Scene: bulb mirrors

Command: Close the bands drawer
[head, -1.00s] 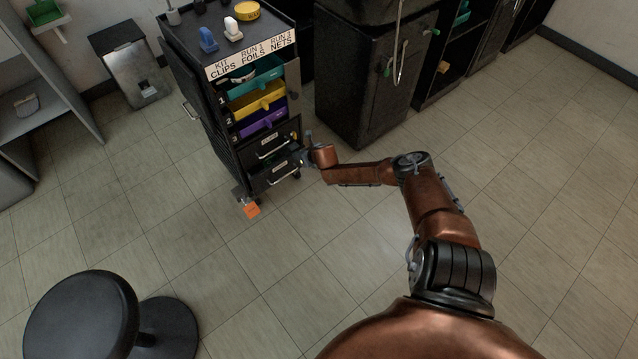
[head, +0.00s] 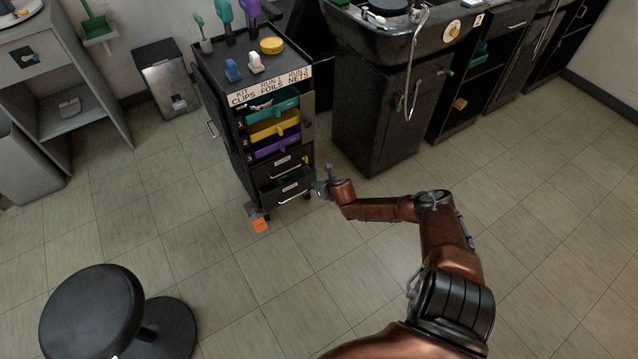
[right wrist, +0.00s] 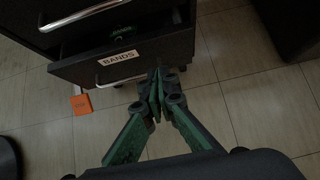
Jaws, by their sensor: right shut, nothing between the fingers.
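The bands drawer (head: 284,189) is the bottom drawer of the black cart, with a metal handle. In the right wrist view its dark front (right wrist: 150,58) bears a white BANDS label (right wrist: 121,57). It stands partly open, with a green thing inside. My right gripper (head: 319,189) is shut and empty by the right end of this drawer front. In the right wrist view its closed fingertips (right wrist: 158,82) overlap the front's lower right part. I cannot tell whether they touch it. My left gripper is not in view.
The cart (head: 222,150) has another handled black drawer (head: 284,163) above, then purple, yellow and teal bins. An orange piece (head: 261,225) lies on the floor by the cart. A black stool (head: 92,312) is front left. A black wash unit (head: 375,115) stands right of the cart.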

